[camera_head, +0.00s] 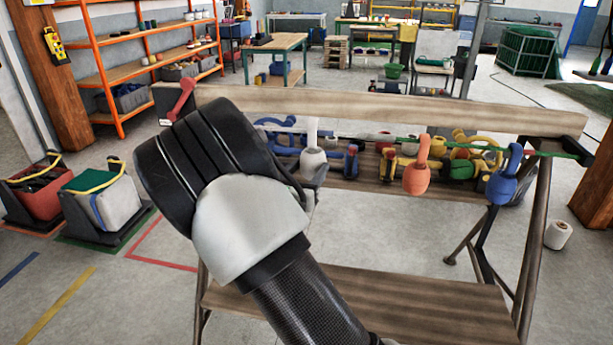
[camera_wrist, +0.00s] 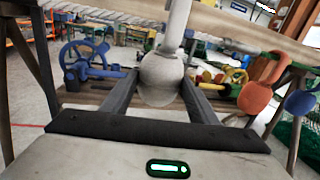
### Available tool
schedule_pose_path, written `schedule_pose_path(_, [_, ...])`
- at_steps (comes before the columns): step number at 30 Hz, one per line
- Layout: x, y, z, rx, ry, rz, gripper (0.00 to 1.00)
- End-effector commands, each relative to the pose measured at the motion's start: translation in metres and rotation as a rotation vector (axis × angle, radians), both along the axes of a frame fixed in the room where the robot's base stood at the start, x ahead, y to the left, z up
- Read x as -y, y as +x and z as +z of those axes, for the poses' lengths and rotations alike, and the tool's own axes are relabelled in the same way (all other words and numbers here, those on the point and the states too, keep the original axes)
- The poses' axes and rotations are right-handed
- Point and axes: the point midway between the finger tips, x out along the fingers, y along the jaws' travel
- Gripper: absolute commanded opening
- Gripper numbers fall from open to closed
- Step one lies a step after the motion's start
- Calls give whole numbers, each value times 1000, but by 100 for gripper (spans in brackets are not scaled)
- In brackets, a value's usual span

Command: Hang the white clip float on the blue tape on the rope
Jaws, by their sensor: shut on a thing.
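The white clip float (camera_head: 313,162) has a round body with an upright white clip above it. In the wrist view, the white clip float (camera_wrist: 160,70) stands between the two fingers of my gripper (camera_wrist: 160,88), which is shut on its body. In the head view my wrist hides most of my gripper (camera_head: 316,180). The float's clip is close to the rope (camera_head: 470,148), which runs under the wooden beam; I cannot tell whether they touch. I cannot make out the blue tape; my arm hides the rope's left part.
An orange float (camera_head: 416,176) and a blue float (camera_head: 502,184) hang on the rope to the right. The wooden beam (camera_head: 400,112) lies above it. Blue, yellow and green parts lie on the shelf behind. A lower plank (camera_head: 400,300) is in front.

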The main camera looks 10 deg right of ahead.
Motion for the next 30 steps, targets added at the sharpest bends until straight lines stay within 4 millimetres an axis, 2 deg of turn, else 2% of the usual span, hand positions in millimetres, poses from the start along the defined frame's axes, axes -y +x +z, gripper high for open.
schedule_pose_path(12, [11, 32, -1, 1, -1, -2, 31])
schedule_pose_path(21, [10, 31, -23, 0, -1, -1, 31])
schedule_pose_path(30, [10, 31, -28, 0, -1, -1, 31])
